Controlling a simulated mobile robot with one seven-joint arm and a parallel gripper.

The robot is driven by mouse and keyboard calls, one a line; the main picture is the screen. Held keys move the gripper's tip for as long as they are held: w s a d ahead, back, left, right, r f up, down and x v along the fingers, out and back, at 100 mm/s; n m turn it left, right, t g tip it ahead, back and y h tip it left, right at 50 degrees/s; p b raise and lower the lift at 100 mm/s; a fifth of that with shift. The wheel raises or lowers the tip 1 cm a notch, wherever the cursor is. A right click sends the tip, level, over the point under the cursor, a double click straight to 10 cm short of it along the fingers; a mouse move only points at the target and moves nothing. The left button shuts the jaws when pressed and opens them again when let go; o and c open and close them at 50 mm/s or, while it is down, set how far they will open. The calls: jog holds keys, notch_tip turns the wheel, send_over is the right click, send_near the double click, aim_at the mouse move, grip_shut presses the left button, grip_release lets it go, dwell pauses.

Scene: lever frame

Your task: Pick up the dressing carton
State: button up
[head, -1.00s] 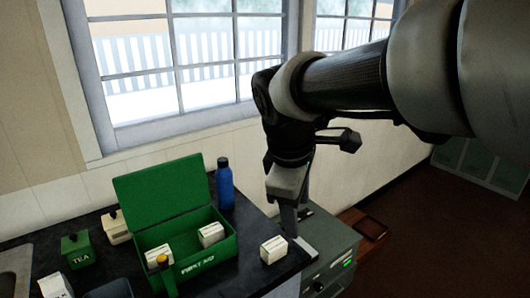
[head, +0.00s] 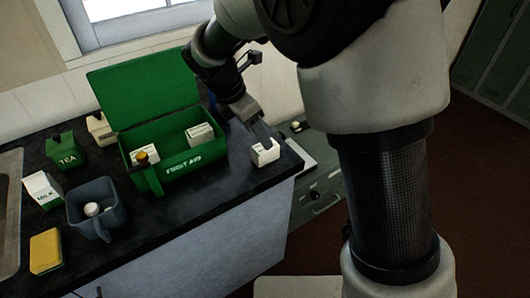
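A small white dressing carton (head: 265,153) stands on the dark countertop near its right corner, outside the green first aid box. My gripper (head: 258,127) is just above and behind the carton, pointing down toward it. The fingers are small and dark here, so I cannot tell how far apart they are or whether they touch the carton. The open green first aid box (head: 180,172), marked FIRST AID, holds another white carton (head: 200,135) at its right and one (head: 145,157) at its left.
A grey-green cabinet (head: 318,195) stands beyond the counter's right edge.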

aim_at(262, 148)
jog(key=shift+x, duration=0.9)
jog(key=x, duration=0.2)
jog(key=b+x, duration=0.1)
jog(key=x, duration=0.1)
jog(key=shift+s+a+f, duration=0.15)
jog(key=shift+s, duration=0.1)
jog(key=shift+w+d+f, duration=0.15)
jog(key=shift+d+f, duration=0.1)
jog(key=shift+f, duration=0.25)
jog(key=c, duration=1.1)
